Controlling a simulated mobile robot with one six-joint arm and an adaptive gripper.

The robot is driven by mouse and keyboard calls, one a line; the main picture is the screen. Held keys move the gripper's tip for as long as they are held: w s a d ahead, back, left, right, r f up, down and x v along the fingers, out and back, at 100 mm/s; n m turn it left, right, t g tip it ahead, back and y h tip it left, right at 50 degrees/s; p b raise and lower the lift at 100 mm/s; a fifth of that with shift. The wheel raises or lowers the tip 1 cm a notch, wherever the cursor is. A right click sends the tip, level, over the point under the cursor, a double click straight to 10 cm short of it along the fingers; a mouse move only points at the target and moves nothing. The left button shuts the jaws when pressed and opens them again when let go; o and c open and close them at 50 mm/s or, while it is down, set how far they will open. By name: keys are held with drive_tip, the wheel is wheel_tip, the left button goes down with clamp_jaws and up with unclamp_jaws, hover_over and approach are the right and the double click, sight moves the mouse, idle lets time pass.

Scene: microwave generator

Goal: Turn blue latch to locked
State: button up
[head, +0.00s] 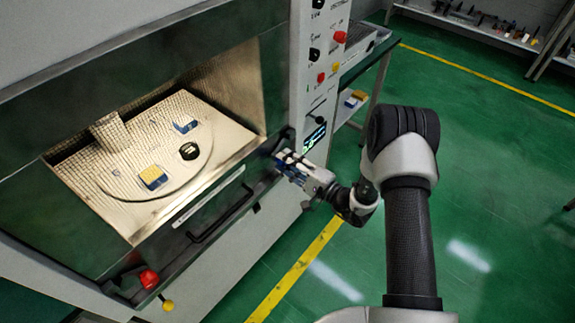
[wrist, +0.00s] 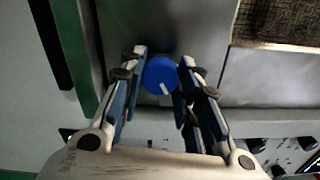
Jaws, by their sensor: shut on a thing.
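The blue latch (wrist: 160,75) is a round blue knob with a white mark on its face, seen in the wrist view. The mark slants down and to the right. My gripper (wrist: 161,72) has one finger on each side of the knob and is shut on it. In the head view my gripper (head: 283,160) reaches the right end of the microwave's front frame, and it hides the blue latch there.
The microwave chamber (head: 225,90) shows a turntable with a yellow-and-blue block (head: 152,177) and other small items. A black handle (head: 215,217) runs below the opening. A red knob (head: 149,279) is at lower left. The control panel (head: 318,100) stands right of the chamber. Green floor is clear at right.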

drive_tip(key=shift+n, duration=0.3)
idle(0.4)
drive_tip(key=o, duration=1.1)
drive_tip(key=v, duration=1.2)
drive_tip(key=shift+s, duration=0.1)
